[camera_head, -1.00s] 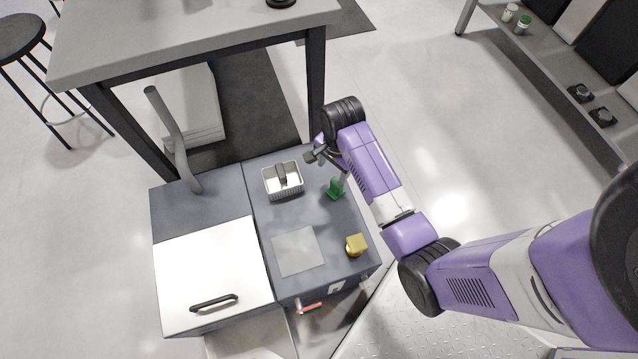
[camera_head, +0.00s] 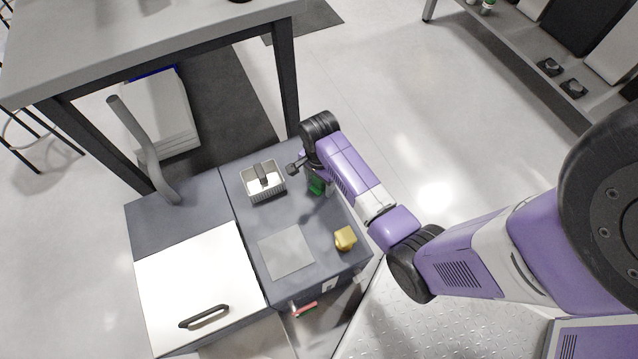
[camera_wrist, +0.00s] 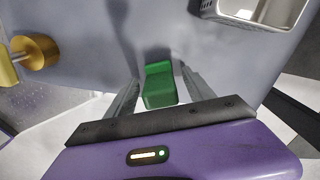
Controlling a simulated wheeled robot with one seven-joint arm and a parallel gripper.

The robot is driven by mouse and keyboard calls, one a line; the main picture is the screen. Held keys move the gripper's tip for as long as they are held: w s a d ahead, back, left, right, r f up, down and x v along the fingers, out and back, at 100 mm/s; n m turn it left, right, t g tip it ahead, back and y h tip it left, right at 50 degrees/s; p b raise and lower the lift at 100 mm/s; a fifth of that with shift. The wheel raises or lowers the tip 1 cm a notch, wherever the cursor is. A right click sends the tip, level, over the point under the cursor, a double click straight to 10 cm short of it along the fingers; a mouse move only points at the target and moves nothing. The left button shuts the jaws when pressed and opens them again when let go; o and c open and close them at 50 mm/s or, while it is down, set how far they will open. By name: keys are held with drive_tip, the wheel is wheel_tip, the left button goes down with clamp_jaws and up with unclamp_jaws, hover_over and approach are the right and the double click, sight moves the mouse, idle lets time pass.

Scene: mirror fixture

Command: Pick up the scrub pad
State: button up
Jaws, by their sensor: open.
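The green scrub pad (camera_head: 317,187) is on the grey counter, partly hidden by my gripper in the head view. In the wrist view the green pad (camera_wrist: 159,86) shows as a small stepped block, centred between the two fingers. My gripper (camera_wrist: 160,80) is open, with one finger on each side of the pad and a gap showing on both sides. In the head view my gripper (camera_head: 308,174) is over the pad. I cannot tell how far the fingertips are above the counter.
A metal basket (camera_head: 263,182) with a dark item in it stands left of the pad. A yellow object (camera_head: 345,238) sits near the counter's front right edge. A flat grey square (camera_head: 286,252) and a white lid with a black handle (camera_head: 204,316) are further left. A curved grey pipe (camera_head: 146,150) rises behind.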

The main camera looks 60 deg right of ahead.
drive_tip(key=shift+c, duration=0.2)
clamp_jaws()
drive_tip(key=shift+r, duration=0.1)
wheel_tip(320, 180, up, 20)
drive_tip(key=p, duration=0.5)
drive_tip(key=shift+p, duration=0.4)
